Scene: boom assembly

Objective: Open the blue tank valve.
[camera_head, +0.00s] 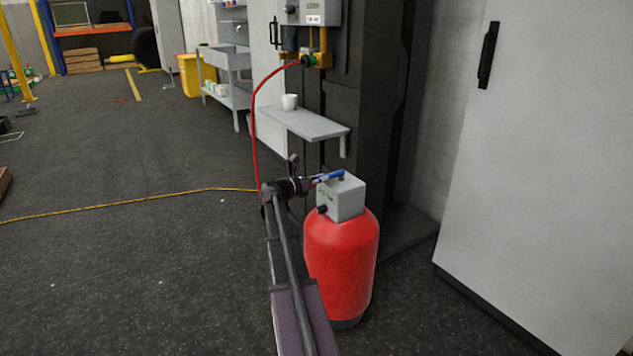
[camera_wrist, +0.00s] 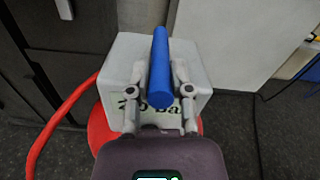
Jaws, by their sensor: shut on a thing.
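The blue tank valve (camera_head: 330,176) is a blue handle on top of a grey block (camera_head: 347,200) on the red tank (camera_head: 342,262). In the wrist view the blue handle (camera_wrist: 160,68) stands between my gripper's two fingers, in front of the grey block (camera_wrist: 203,58). My gripper (camera_wrist: 160,92) is shut on the blue handle. In the head view my gripper (camera_head: 312,183) reaches the handle from the left. Part of the block's "Bar" label is hidden behind the handle and fingers.
A red hose (camera_head: 256,130) runs from a wall panel (camera_head: 313,13) down behind my arm. A grey shelf (camera_head: 305,123) with a white cup (camera_head: 289,101) is above the tank. A grey cabinet door (camera_head: 545,170) stands at the right. The floor at left is mostly clear.

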